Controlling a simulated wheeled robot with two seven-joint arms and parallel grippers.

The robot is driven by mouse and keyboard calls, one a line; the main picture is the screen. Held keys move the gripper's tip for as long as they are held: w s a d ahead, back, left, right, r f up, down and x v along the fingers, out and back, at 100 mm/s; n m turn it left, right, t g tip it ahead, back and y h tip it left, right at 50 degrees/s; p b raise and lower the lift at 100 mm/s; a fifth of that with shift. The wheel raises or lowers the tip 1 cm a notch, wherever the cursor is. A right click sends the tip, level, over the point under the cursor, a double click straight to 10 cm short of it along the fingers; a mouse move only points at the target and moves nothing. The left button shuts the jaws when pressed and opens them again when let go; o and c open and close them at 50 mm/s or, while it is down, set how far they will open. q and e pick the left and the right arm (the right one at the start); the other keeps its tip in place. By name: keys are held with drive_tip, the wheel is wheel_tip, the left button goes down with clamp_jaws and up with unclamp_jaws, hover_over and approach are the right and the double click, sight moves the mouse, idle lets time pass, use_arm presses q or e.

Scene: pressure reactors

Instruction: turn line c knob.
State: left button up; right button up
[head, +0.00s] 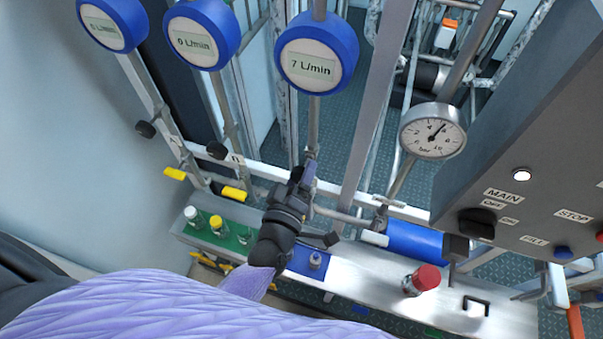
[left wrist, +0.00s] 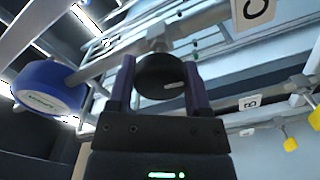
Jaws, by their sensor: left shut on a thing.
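The line C knob (left wrist: 162,78) is a round black knob with a pale mark, seen in the left wrist view between my fingers. A label reading C (left wrist: 252,10) is beside its pipe. My left gripper (left wrist: 160,68) is shut on this knob. In the head view my left gripper (head: 303,180) is at the pipe below the third blue flow meter (head: 316,55), which reads 7 L/min. The knob is hidden there by the gripper. My right gripper is in neither view.
Two other flow meters (head: 200,35) (head: 113,22) read 0 L/min, with black knobs (head: 216,151) (head: 145,130) below. Yellow handles (head: 235,193) sit lower left. A pressure gauge (head: 433,131) and control panel (head: 530,190) stand right. A bench (head: 350,272) carries bottles, including one with a red cap (head: 427,278).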

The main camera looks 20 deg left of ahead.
use_arm(q)
drive_tip(key=n+b, duration=0.1)
drive_tip(key=n, duration=0.4)
drive_tip(key=shift+f, duration=0.15)
drive_tip(key=shift+n+b, duration=0.55)
drive_tip(key=shift+n, duration=1.65)
drive_tip(key=o, duration=1.3)
drive_tip(key=s+b, duration=0.1)
drive_tip(key=s, duration=0.9)
drive_tip(key=shift+a+b, duration=0.2)
drive_tip(key=shift+b, duration=0.15)
